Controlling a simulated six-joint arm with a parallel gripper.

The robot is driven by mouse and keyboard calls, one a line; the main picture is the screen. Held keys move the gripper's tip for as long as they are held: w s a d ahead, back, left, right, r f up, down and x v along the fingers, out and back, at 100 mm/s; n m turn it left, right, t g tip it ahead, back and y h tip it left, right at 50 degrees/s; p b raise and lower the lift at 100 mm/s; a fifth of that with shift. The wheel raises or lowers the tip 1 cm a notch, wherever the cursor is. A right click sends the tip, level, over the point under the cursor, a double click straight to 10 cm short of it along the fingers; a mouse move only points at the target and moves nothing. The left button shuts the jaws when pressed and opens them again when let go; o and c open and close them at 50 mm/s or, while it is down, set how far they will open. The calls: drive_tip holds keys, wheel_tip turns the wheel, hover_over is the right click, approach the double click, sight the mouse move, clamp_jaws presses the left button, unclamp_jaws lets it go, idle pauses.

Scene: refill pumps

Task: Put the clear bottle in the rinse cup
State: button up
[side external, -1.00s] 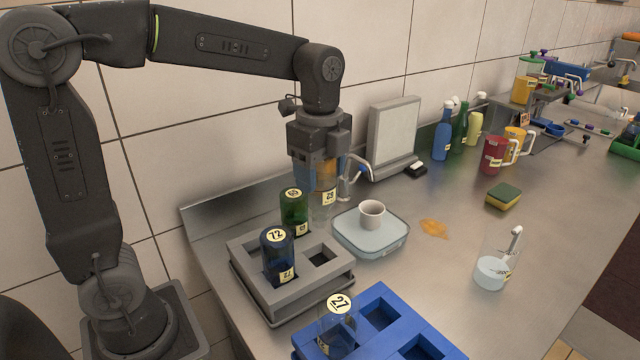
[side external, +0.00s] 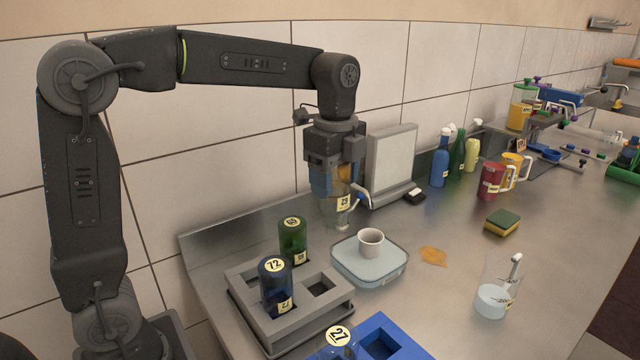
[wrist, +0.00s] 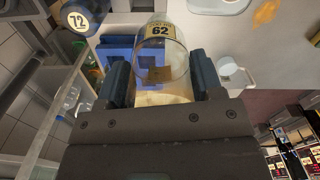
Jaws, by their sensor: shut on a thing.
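My gripper (side external: 335,182) is shut on a clear bottle (side external: 336,210), held in the air behind the small scale. In the wrist view the clear bottle (wrist: 160,52) carries a yellow label reading 62 and sits between the two dark blue fingers of my gripper (wrist: 161,82). A clear beaker-like cup (side external: 493,297) with pale liquid and a white-topped stick stands on the counter at the right front. A small white cup (side external: 371,242) stands on the pale blue scale (side external: 368,270). I cannot tell from looks which of these is the rinse cup.
A grey rack (side external: 330,312) holds a dark blue bottle (side external: 275,285) and a green bottle (side external: 292,240). A blue rack (side external: 395,335) and a bottle marked 27 (side external: 338,338) are at the front. A grey panel (side external: 392,160) stands behind. An orange patch (side external: 434,257) and sponge (side external: 501,222) lie right.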

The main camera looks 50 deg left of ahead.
drive_tip(key=w+a+f, duration=0.1)
drive_tip(key=w+f, duration=0.2)
drive_tip(key=w, duration=0.3)
drive_tip(key=w+a+f, duration=0.2)
drive_tip(key=w+f, duration=0.2)
drive_tip(key=w, duration=0.3)
drive_tip(key=shift+w, duration=0.15)
drive_tip(key=shift+f, duration=1.4)
drive_tip(key=shift+f, duration=0.8)
drive_tip(key=shift+f, duration=0.65)
drive_tip(key=o, duration=1.1)
